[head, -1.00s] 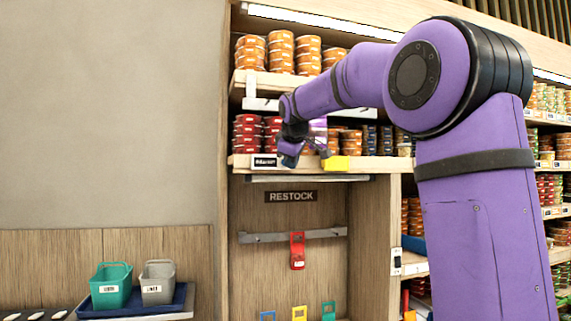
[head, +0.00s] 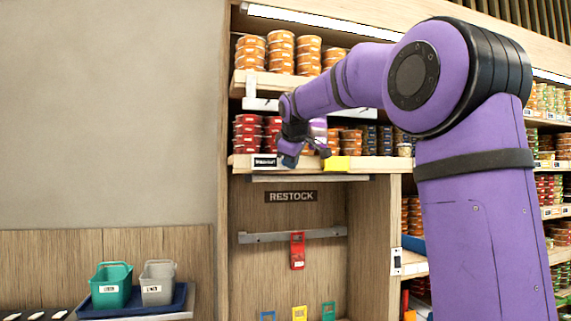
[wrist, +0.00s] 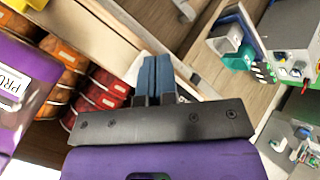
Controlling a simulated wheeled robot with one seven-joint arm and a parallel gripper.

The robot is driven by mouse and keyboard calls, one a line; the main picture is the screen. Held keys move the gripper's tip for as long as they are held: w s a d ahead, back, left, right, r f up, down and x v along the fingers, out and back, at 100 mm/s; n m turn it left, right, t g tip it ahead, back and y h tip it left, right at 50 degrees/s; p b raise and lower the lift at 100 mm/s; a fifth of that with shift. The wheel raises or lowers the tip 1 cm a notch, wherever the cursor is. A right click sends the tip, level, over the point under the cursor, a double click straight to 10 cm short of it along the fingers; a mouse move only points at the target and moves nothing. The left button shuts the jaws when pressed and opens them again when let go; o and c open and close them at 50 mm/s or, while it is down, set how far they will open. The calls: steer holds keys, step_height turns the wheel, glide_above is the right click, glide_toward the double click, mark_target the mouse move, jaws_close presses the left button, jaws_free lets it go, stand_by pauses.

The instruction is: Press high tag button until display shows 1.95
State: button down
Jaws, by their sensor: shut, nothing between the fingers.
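My gripper (head: 289,160) is at the edge of the middle shelf, beside a small dark tag (head: 264,162) with light characters too small to read. In the wrist view its two blue-grey fingers (wrist: 157,78) are shut together with nothing between them. A whitish piece (wrist: 133,70) shows just behind the fingertips; I cannot tell whether it is the tag or whether they touch. No button can be made out in either view.
A yellow block (head: 337,163) sits on the shelf edge right of my gripper. Red tins (head: 247,130) and orange tins (head: 281,52) are stacked on the shelves. Below are a RESTOCK sign (head: 291,196) and a rail with a red clip (head: 297,251). Teal and grey bins (head: 112,285) stand lower left.

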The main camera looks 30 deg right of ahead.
steer(key=shift+w, duration=0.15)
steer(key=shift+w+d, duration=0.1)
steer(key=shift+w, duration=0.15)
steer(key=shift+w+d, duration=0.15)
steer(key=shift+w, duration=0.25)
stand_by(0.7)
steer(key=shift+s, duration=0.15)
steer(key=shift+s+a, duration=0.25)
steer(key=shift+s, duration=0.45)
steer(key=shift+s+a, duration=0.25)
steer(key=shift+s, duration=0.55)
steer(key=shift+s+a, duration=0.2)
steer(key=shift+s, duration=0.6)
steer(key=shift+s+a, duration=0.25)
steer(key=shift+s, duration=0.55)
